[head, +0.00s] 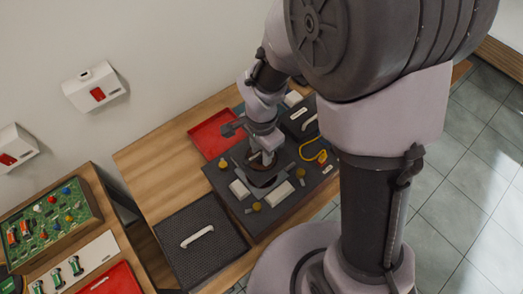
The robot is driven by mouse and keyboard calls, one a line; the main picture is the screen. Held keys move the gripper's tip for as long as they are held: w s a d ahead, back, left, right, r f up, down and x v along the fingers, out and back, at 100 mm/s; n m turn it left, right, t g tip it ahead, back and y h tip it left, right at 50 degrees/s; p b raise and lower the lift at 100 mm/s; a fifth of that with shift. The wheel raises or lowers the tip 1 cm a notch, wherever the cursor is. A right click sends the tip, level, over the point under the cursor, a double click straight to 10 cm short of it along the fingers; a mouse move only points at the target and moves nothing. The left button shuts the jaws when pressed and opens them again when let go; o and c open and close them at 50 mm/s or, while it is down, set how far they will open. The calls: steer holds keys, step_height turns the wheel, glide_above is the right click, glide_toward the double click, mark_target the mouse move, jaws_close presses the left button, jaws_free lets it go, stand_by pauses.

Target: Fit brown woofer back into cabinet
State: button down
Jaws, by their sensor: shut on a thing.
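The cabinet (292,207) is a dark, flat box lying on the wooden table, its open face up. My gripper (262,160) points down over the middle of the cabinet. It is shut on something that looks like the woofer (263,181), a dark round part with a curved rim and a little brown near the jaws. The jaws and wrist hide most of it. I cannot tell whether it is seated in the cabinet's opening or held just above it.
White blocks (279,195) and yellow knobs lie on the cabinet around the woofer. A yellow cable (313,151) curls at its right. A red tray (211,133) stands behind left. A black grille panel with a white handle (198,236) lies front left. Bare wood (150,165) shows at left.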

steer(key=shift+f, duration=0.15)
steer(key=shift+f+b, duration=4.55)
steer(key=shift+f, duration=0.05)
steer(key=shift+f, duration=0.1)
steer(key=c, duration=0.9)
jaws_free()
step_height(320, 180, up, 18)
steer(key=p, duration=0.6)
steer(key=shift+f, duration=0.25)
